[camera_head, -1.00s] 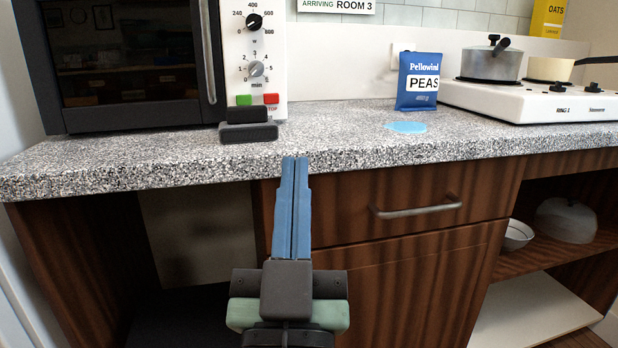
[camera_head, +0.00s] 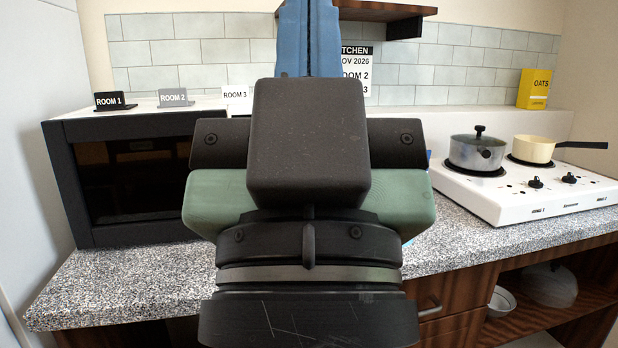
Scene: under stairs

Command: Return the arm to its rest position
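My gripper (camera_head: 309,38) is raised close in front of the camera, pointing up and away. Its two blue fingers lie side by side, shut with nothing seen between them; their tips are cut off by the top edge. Its dark and green body (camera_head: 308,145) covers the middle of the view. It appears clear of the counter (camera_head: 130,285).
The microwave (camera_head: 75,185) is at left, partly hidden by my gripper, with room signs on top. A white hob (camera_head: 510,205) at right bears a grey pot (camera_head: 476,153) and a cream pan (camera_head: 533,149). A dark shelf (camera_head: 385,12) hangs above. The blue peas bag is almost wholly hidden.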

